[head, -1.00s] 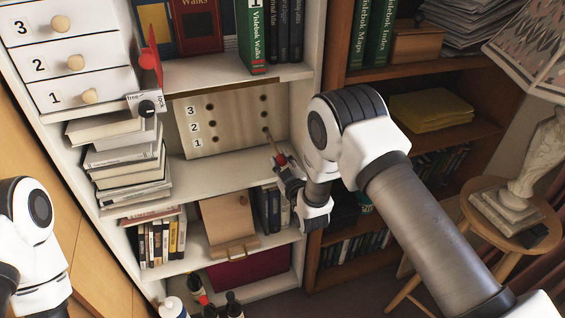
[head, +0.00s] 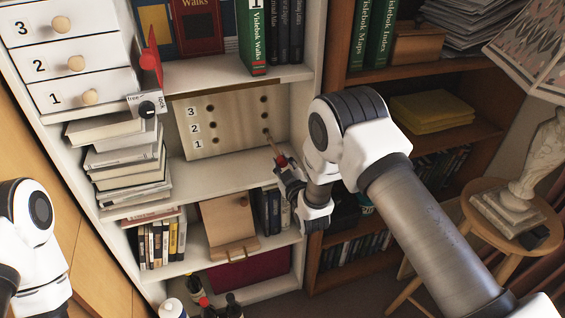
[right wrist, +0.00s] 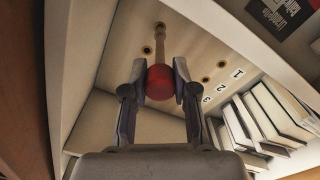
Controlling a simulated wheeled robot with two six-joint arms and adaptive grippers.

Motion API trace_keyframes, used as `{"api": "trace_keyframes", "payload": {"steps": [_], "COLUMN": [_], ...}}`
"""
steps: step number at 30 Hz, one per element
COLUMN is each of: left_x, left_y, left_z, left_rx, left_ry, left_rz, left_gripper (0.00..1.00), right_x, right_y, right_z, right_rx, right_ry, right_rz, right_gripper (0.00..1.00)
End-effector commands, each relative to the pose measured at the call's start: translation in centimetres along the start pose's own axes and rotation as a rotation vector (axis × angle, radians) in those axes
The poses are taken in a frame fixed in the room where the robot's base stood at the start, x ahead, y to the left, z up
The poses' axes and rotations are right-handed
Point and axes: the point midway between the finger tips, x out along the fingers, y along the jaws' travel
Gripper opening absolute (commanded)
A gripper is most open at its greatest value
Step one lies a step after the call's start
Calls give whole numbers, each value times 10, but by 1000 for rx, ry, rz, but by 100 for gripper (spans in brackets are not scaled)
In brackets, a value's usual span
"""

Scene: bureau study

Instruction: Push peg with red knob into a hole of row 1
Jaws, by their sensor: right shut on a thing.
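The pale wooden peg with its red knob (right wrist: 160,82) is held between the fingers of my right gripper (right wrist: 160,88). The knob also shows small in the head view (head: 281,161). The peg's shaft (right wrist: 160,45) points at the upright hole board (head: 235,122), with its tip at the right-hand hole of row 1. I cannot tell whether the tip is inside or just in front. Most of the shaft stands out of the board. The row labels 1, 2 and 3 are on the board's left side (head: 195,128). My left gripper is out of view.
The board stands in a white bookcase bay, under a shelf (head: 285,75) with books. A book stack (head: 125,160) is left of the board. The bay's right side panel (head: 305,130) is close to my right arm. The shelf surface before the board (head: 215,180) is clear.

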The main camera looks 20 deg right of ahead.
Motion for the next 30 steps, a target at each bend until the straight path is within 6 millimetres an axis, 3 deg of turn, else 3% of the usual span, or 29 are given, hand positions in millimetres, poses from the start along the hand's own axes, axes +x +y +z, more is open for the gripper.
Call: {"api": "trace_keyframes", "payload": {"steps": [30], "left_x": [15], "left_y": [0], "left_z": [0], "left_rx": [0], "left_ry": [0], "left_rz": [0], "left_gripper": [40], "right_x": [26], "right_y": [0], "right_z": [0], "right_rx": [0], "right_ry": [1], "right_rz": [0], "right_gripper": [0]}}
